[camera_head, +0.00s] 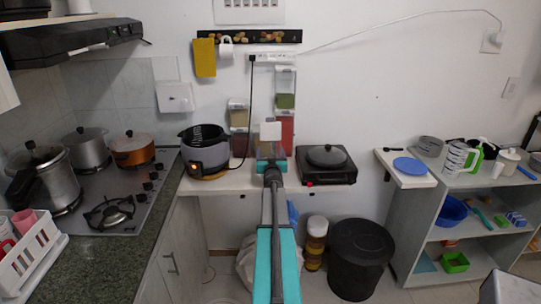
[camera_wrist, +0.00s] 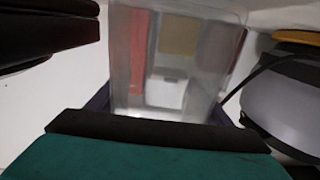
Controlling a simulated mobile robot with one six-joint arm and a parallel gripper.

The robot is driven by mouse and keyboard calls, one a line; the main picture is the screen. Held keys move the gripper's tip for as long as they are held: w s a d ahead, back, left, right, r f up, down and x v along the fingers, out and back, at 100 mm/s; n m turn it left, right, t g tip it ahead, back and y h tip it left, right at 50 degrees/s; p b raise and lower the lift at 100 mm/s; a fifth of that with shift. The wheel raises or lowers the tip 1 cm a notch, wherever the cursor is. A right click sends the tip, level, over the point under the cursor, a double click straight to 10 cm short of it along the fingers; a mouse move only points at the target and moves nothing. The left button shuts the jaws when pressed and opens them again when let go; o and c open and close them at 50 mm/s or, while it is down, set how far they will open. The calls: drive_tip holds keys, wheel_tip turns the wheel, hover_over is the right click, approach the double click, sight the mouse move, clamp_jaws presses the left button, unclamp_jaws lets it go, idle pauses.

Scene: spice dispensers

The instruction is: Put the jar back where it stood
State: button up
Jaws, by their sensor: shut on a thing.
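A clear jar (camera_wrist: 175,60) fills the middle of the wrist view, between the dark fingers of my gripper (camera_head: 271,161). In the head view the jar (camera_head: 269,148) is just above the back counter, in front of the wall dispensers. My gripper is shut on it. Red, tan and white patches show through its clear walls; I cannot tell whether it holds anything. Wall dispensers with a green-filled bin (camera_head: 285,101), a red-filled bin (camera_head: 286,128) and a tan-topped bin (camera_head: 238,104) are behind it. The jar and arm partly hide the lower dispensers.
A grey cooker (camera_head: 205,150) stands close on the left, with a black cord (camera_head: 252,100) hanging beside it. A black hot plate (camera_head: 326,166) with a pan stands close on the right. Little bare counter shows between them.

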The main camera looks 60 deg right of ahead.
drive_tip(key=shift+f, duration=0.5)
drive_tip(key=shift+f, duration=0.2)
drive_tip(key=o, duration=1.3)
drive_tip(key=shift+o, duration=0.2)
drive_tip(key=shift+r, duration=0.2)
drive_tip(key=b+v, duration=0.2)
drive_tip(key=v, duration=1)
drive_tip(key=shift+s, duration=0.2)
